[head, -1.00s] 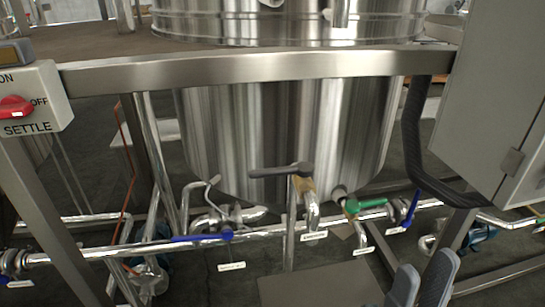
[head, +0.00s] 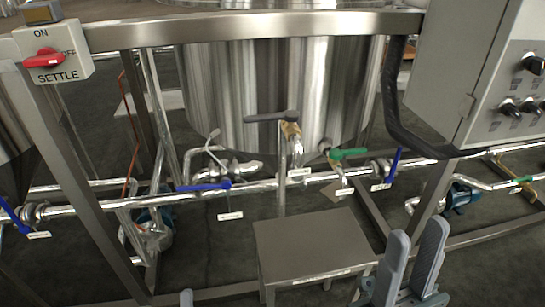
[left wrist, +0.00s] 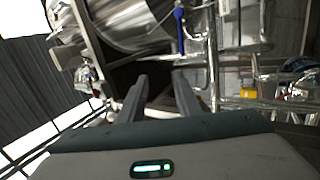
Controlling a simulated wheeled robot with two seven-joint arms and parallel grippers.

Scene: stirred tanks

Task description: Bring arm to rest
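My right gripper (head: 418,232) is at the bottom right of the head view. Its two grey fingers point up, stand apart and hold nothing. My left gripper (left wrist: 160,78) shows in the left wrist view with its two fingers apart and nothing between them. In the head view only a grey fingertip (head: 186,297) of it shows at the bottom edge; the rest is out of frame. Both grippers appear clear of the pipes and valves.
A steel tank (head: 280,90) stands behind a frame rail (head: 250,27). Pipes with blue handles (head: 205,186) and a green handle (head: 348,153) run below. A steel step (head: 310,245) stands on the floor. A control box (head: 490,80) is right; a red SETTLE switch (head: 43,59) is left.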

